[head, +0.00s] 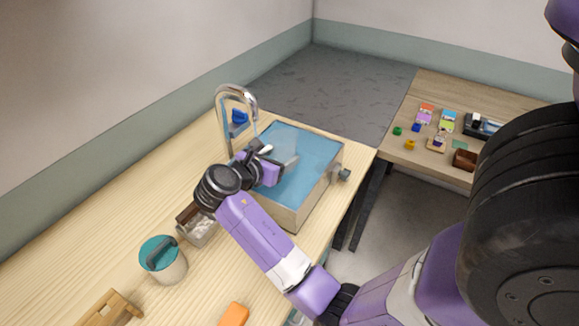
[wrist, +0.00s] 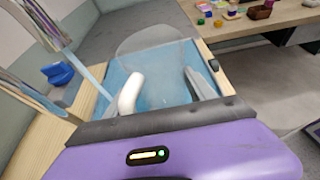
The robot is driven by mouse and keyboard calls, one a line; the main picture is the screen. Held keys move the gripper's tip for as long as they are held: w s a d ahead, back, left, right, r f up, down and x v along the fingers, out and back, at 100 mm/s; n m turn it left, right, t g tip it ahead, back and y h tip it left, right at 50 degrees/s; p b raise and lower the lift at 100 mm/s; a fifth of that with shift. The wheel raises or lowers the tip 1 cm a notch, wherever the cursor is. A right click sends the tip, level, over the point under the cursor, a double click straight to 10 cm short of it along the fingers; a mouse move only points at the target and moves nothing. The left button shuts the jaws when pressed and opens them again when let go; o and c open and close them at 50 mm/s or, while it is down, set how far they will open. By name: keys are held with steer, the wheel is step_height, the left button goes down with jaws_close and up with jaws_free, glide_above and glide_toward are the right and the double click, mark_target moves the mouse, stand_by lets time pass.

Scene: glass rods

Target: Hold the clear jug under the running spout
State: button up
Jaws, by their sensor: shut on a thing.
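The chrome spout (head: 236,92) arches over the near left side of the basin, and its lower part shows at the left of the wrist view (wrist: 45,22). A pale blue stream (wrist: 92,78) drops from it. My gripper (head: 284,162) is over the basin, shut on the clear jug (head: 285,136). The jug (wrist: 160,62) is between and beyond the fingers in the wrist view, faint against the blue. The stream appears left of the jug there, apart from it. The jug's lower part and any water inside are hard to make out.
The blue-floored basin (head: 327,188) has a dark knob (head: 343,173) on its right wall. A blue object (head: 239,116) stands by the spout. A teal-lidded pot (head: 163,262), a small box (head: 196,229) and an orange block (head: 234,314) sit nearer. Another table (head: 428,92) holds small items.

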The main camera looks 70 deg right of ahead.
steer(key=w+d, duration=0.2)
steer(key=w, duration=0.6)
steer(key=shift+w+p, duration=0.35)
steer(key=shift+p, duration=0.05)
stand_by(2.9)
steer(key=s+a+p, duration=0.3)
steer(key=s+p, duration=0.1)
steer(key=s, duration=0.9)
steer(key=shift+s+p, duration=0.35)
steer(key=shift+p, duration=0.05)
steer(key=shift+a, duration=0.1)
